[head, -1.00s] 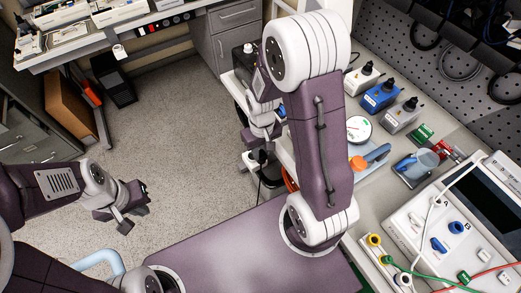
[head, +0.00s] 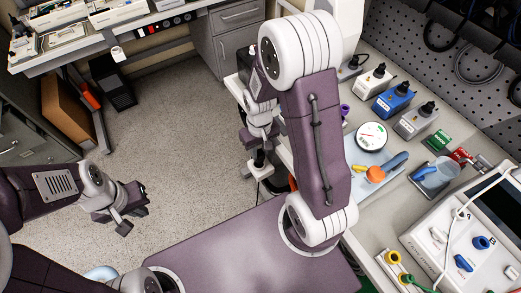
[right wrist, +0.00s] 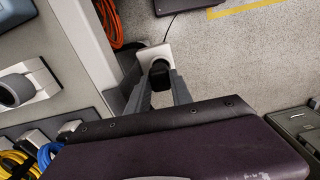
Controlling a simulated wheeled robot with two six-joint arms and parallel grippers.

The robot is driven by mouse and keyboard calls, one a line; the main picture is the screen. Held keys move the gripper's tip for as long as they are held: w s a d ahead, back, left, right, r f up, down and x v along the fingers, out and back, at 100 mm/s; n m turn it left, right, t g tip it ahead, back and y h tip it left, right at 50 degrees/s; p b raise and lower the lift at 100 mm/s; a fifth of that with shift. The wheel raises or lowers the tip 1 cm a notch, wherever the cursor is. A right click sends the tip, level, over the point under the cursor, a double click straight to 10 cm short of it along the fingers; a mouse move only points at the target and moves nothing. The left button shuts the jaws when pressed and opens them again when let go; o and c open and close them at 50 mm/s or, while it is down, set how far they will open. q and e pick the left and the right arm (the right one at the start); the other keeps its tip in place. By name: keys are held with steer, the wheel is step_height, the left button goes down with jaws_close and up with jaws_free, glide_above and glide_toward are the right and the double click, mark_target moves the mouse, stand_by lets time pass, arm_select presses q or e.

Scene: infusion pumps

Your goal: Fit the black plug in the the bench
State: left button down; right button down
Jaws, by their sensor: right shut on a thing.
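My right gripper (right wrist: 160,93) is shut on a black plug (right wrist: 160,75), seen end-on in the right wrist view. A pale square piece (right wrist: 154,54) shows just beyond the plug; I cannot tell whether it belongs to it. In the head view the plug (head: 259,158) is held beside the near-left side of the bench (head: 375,225), above the floor, with a thin dark cable hanging below. A round grey-and-white fitting (right wrist: 17,90) is on the pale panel at the left of the right wrist view. My left gripper (head: 130,210) is open and empty over the floor.
On the bench stand several pump-like blocks, one blue (head: 394,98), a round dial (head: 371,135), an orange disc (head: 376,174) and a large white device (head: 475,235). Orange cable (right wrist: 112,22) lies near the panel. Open floor (head: 190,130) lies left of the bench.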

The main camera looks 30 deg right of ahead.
steer(key=shift+w+f, duration=0.35)
steer(key=shift+f, duration=0.5)
arm_select(q)
steer(key=shift+w+f, duration=0.15)
steer(key=shift+f, duration=0.45)
arm_select(e)
steer(key=shift+s+r, duration=0.1)
steer(key=shift+s, duration=0.05)
arm_select(q)
steer(key=shift+f+b, duration=0.1)
steer(key=shift+b, duration=0.25)
arm_select(e)
steer(key=shift+f, duration=0.25)
